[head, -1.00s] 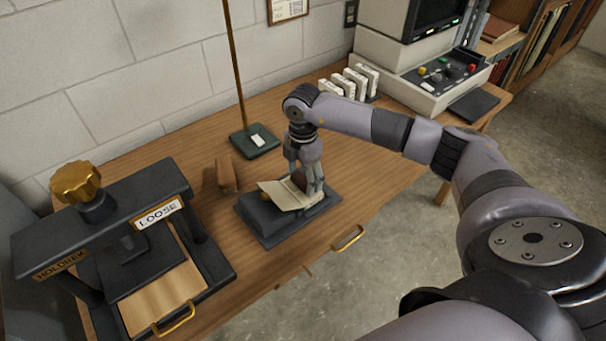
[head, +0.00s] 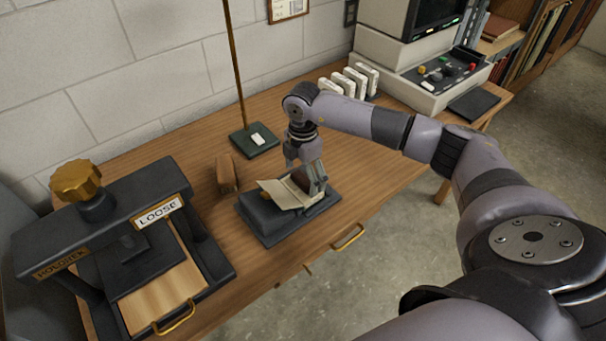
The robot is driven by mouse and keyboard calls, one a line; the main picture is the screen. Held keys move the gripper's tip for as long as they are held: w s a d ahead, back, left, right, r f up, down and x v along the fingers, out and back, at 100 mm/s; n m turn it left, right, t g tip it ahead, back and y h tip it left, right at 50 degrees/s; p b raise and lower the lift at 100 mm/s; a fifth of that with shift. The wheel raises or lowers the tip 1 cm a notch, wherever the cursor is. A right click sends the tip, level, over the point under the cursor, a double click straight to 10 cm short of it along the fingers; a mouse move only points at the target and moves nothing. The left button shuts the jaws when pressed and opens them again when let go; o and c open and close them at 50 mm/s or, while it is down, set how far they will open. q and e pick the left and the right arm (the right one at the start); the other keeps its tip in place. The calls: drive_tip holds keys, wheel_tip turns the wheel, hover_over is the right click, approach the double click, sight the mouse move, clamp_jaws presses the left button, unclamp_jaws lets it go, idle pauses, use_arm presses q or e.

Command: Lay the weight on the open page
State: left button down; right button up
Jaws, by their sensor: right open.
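A small book (head: 287,195) lies open on a dark cradle (head: 268,230) near the table's front edge. A pale page spreads to the left, and a brown part stands up at its right. A brown, block-like piece (head: 227,174), which may be the weight, sits on the table just left of and behind the cradle, apart from it. My right gripper (head: 303,162) points down behind the book's raised right part, which hides its fingertips. It is open; I see nothing held in it, and contact with the book cannot be told. My left gripper is not in view.
A dark press (head: 160,240) with a brass knob and a "LOOSE" label fills the left. A green-based stand (head: 254,140) with a tall rod is behind. White upright pieces (head: 350,82) and a console (head: 430,80) stand at the back right. Bare table lies right of the cradle.

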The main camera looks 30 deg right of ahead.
sight(303, 178)
wheel_tip(303, 178, up, 12)
drive_tip(key=b, duration=0.1)
